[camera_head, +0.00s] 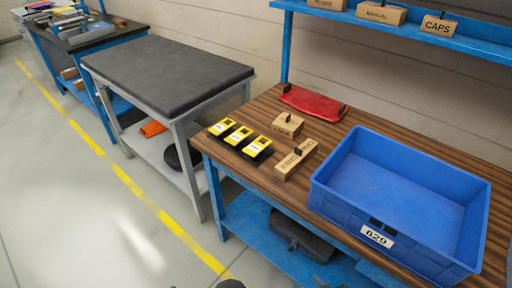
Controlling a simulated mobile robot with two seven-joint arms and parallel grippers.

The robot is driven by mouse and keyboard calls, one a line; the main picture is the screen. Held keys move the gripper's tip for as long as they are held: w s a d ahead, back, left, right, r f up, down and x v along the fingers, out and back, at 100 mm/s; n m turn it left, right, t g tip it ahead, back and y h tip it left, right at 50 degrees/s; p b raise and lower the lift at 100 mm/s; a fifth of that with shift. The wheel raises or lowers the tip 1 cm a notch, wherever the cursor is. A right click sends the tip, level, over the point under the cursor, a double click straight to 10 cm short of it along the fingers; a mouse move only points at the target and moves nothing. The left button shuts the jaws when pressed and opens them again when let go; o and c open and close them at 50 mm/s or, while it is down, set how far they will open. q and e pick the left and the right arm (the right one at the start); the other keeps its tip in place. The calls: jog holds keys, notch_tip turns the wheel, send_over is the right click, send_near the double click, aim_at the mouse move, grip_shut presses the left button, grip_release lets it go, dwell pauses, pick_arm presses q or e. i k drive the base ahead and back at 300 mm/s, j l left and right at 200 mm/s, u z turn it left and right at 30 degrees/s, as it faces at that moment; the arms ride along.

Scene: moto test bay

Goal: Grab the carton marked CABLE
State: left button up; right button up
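On the blue shelf, one carton reads CAPS (438,27), one seems to read MANUAL (380,15), and a third (326,4) is cut off by the top edge. No gripper touches a carton.
A grey cart with a black top (165,70) stands left. The left floor is clear.

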aim_at(286, 168)
jog(key=i+j+z, duration=0.1)
jog(key=z, duration=1.45)
jog(key=j+z, duration=0.6)
jog(key=z, duration=0.15)
jog(key=k+j+z, duration=0.1)
jog(key=j+z, duration=0.15)
jog(key=z, duration=0.15)
jog(key=k+j+z, duration=0.2)
jog(key=j, duration=0.25)
jog(key=k+j+z, duration=0.25)
jog(key=j, duration=0.2)
jog(key=k, duration=0.05)
